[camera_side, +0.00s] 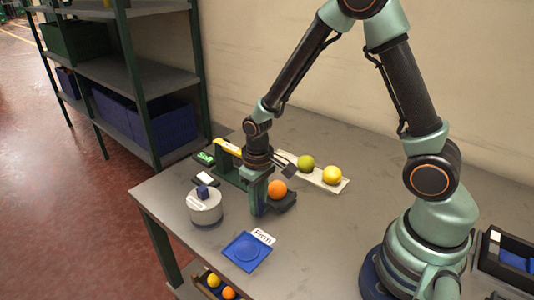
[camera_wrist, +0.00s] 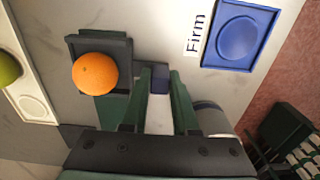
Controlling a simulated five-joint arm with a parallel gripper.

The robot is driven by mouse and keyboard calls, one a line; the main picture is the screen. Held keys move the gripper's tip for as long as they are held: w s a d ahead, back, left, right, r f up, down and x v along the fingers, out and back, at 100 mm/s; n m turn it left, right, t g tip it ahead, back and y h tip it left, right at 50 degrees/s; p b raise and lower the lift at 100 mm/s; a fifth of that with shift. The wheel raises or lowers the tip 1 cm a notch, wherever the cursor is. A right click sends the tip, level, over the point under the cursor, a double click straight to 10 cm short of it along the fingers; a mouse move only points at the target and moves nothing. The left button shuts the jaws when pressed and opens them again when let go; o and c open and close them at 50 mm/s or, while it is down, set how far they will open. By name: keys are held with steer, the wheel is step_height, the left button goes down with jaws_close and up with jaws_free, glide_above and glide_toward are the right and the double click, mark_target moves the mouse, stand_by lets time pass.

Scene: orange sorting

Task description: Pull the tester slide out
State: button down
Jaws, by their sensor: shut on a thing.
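A dark tray-like slide (camera_wrist: 123,80) holds an orange (camera_wrist: 95,71); in the side view the slide (camera_side: 287,202) and orange (camera_side: 277,188) sit just right of my gripper (camera_side: 258,206). In the wrist view my gripper (camera_wrist: 160,76) is shut on a small dark-blue grip piece (camera_wrist: 160,84) beside the slide. That piece looks joined to the slide by a short dark bar. In the side view my fingers hide the grip piece. A green upright part (camera_side: 229,168), apparently the tester's body, stands behind my gripper, partly hidden by my arm.
A blue pad (camera_side: 245,253) labelled "Firm" lies in front. A white rail (camera_side: 346,184) with green and yellow fruit is behind right. A dark crate (camera_side: 488,248) stands far right.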

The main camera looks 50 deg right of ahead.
steer(key=shift+s, duration=0.3)
steer(key=c, duration=0.7)
jaws_free()
steer(key=shift+w, duration=0.1)
steer(key=shift+w+r, duration=0.1)
steer(key=shift+r, duration=0.35)
step_height(320, 180, up, 11)
steer(key=shift+r, duration=0.1)
